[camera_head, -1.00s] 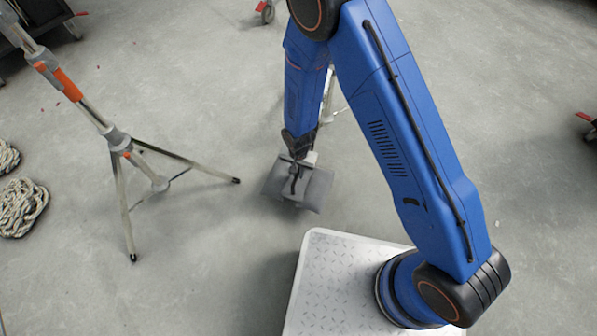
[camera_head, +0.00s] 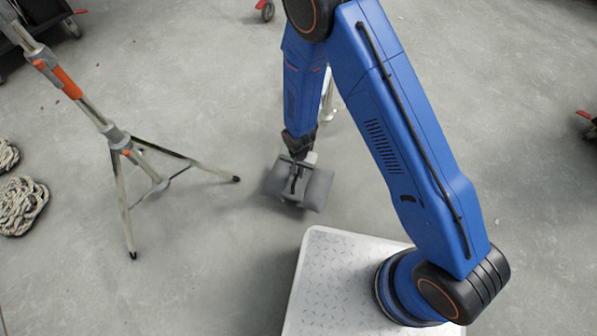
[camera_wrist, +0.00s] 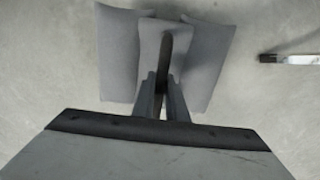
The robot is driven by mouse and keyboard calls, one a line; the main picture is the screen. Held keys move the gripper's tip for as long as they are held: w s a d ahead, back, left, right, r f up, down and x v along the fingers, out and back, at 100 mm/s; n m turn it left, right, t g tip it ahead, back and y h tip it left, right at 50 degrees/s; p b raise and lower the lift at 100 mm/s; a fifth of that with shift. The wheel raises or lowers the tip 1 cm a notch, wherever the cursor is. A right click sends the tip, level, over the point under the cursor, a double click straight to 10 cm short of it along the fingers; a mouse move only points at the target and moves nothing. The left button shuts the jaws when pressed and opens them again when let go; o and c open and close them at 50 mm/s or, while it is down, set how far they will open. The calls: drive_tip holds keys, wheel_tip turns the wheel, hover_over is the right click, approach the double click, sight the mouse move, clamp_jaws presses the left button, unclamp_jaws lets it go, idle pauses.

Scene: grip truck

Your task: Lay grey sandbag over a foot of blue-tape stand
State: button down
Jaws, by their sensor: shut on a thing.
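The grey sandbag (camera_head: 317,190) hangs below my gripper (camera_head: 296,176), right of the orange-taped stand's nearest foot. In the wrist view the sandbag (camera_wrist: 207,60) has two lobes, and my gripper (camera_wrist: 163,88) is shut on its dark middle strap. A shadow lies beside the bag; its exact height above the floor is unclear. Part of another stand (camera_head: 328,105) shows behind my arm. No blue tape is visible on it, and most of it is hidden. A stand foot with a dark tip (camera_wrist: 268,58) lies right of the bag in the wrist view, apart from it.
A tripod stand with orange tape (camera_head: 67,82) stands at left, legs spread. Coiled rope (camera_head: 20,205) lies at the left edge. A dark cart (camera_head: 45,15) is at top left. My white base plate is at the bottom. Grey floor is clear around the bag.

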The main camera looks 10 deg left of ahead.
drive_tip(key=shift+f, duration=1.05)
drive_tip(key=c, duration=1.7)
unclamp_jaws()
drive_tip(key=shift+f, duration=0.1)
wheel_tip(320, 180, up, 18)
drive_tip(key=shift+f, duration=0.25)
